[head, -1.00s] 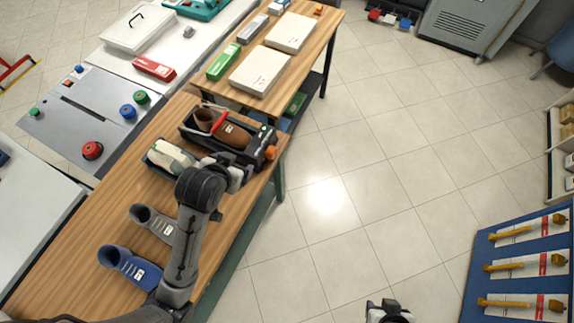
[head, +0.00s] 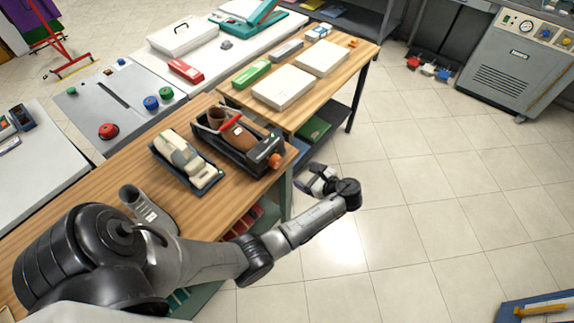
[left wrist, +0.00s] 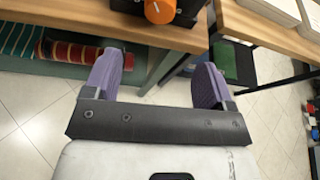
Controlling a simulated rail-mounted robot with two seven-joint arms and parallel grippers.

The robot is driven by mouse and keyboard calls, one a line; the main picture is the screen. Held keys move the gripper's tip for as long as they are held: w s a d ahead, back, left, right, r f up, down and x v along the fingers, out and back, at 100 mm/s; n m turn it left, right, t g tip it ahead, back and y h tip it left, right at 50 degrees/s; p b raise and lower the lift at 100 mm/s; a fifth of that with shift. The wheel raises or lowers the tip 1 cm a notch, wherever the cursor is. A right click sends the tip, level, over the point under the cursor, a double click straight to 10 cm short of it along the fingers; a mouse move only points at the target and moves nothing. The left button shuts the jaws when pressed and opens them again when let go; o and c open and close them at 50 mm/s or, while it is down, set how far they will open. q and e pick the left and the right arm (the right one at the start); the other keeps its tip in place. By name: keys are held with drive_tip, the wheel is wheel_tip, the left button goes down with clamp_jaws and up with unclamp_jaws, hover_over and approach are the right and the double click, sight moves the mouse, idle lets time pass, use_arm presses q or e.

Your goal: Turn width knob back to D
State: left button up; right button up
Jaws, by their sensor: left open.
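The orange knob (head: 275,160) sits on the near right end of a black shoe-stretching device (head: 235,142) on the wooden bench. A brown shoe (head: 238,136) with a red strap lies in the device. In the left wrist view the knob (left wrist: 159,10) is at the top edge, cut off, with a white pointer mark on its face. Its letters cannot be read. My left gripper (head: 308,179) is open and empty, right of the knob and apart from it, out past the bench edge. Its purple fingers (left wrist: 157,70) point towards the bench. My right gripper is out of view.
A tray (head: 188,185) with a beige device stands left of the stretcher. A grey shoe form (head: 148,208) stands nearer, partly behind my arm. White boxes (head: 284,88) lie on the adjoining table. Open floor (head: 420,170) lies to the right.

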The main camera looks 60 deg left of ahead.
sight(279, 164)
use_arm(q)
drive_tip(key=shift+m, duration=0.6)
drive_tip(key=b+x, duration=0.1)
drive_tip(key=x, duration=1.1)
drive_tip(key=shift+s+a+f+b, duration=0.1)
drive_tip(key=shift+s+f+b, duration=0.05)
drive_tip(key=shift+f+b, duration=0.25)
drive_tip(key=shift+s+a+f, duration=0.1)
drive_tip(key=shift+a, duration=0.4)
drive_tip(key=shift+c, duration=0.4)
drive_tip(key=c, duration=0.8)
